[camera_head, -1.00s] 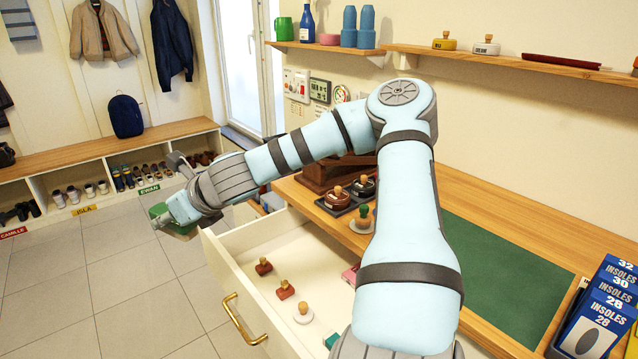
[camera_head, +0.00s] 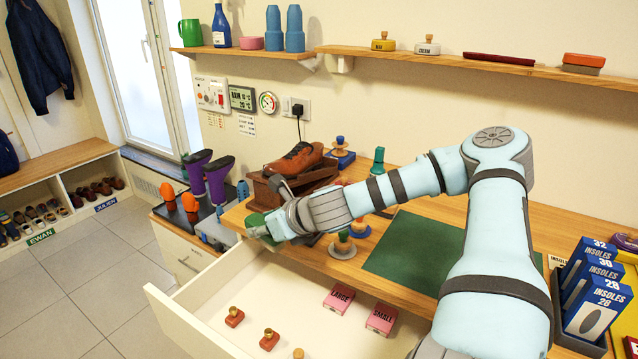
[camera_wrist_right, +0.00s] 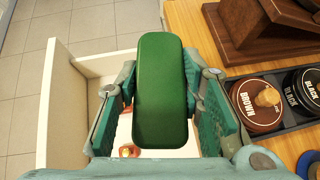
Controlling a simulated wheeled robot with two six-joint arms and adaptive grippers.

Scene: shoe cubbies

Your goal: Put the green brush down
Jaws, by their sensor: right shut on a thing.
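The green brush (camera_wrist_right: 160,88) is held between the two fingers of my right gripper (camera_wrist_right: 160,105), long side pointing away from the wrist. In the head view, the brush (camera_head: 257,221) shows only in part at the tip of my right gripper (camera_head: 264,228). The gripper is shut on it, held up above the far left end of the open drawer (camera_head: 165,310), by the bench's front edge. The underside of the brush is hidden. My left gripper is not in view.
The drawer holds pink boxes (camera_head: 380,318) and small wooden-knobbed brushes (camera_head: 234,316). Polish tins (camera_wrist_right: 257,105) and a shoe stand (camera_wrist_right: 262,35) are right of the gripper. A green mat (camera_head: 415,254) lies bare on the bench. Insole boxes (camera_head: 595,310) stand at right.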

